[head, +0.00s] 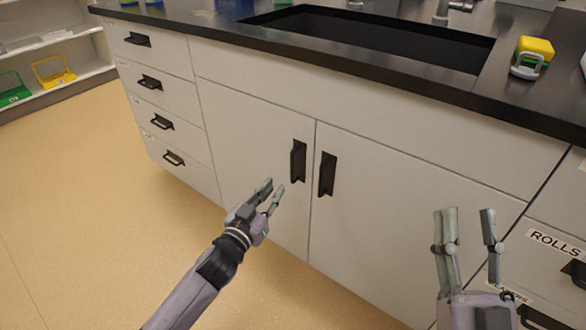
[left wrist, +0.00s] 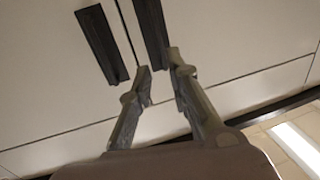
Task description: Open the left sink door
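The left sink door (head: 253,150) is a pale cabinet front, closed flush beside the right sink door (head: 385,215). Its black vertical handle (head: 298,160) is near the seam between the doors. My left gripper (head: 273,187) is open and empty, below and left of that handle in the head view, apart from it. In the left wrist view, which looks upside down, my left gripper (left wrist: 160,76) has parted fingers, and the left door's handle (left wrist: 152,28) appears on the right. My right gripper (head: 468,215) is open and empty in front of the right door.
The right door's handle (head: 327,174) is close beside the left one. Several drawers (head: 155,85) stand to the left. The black countertop (head: 405,80) with a sink (head: 370,38) overhangs above. The tan floor (head: 90,190) is clear at left.

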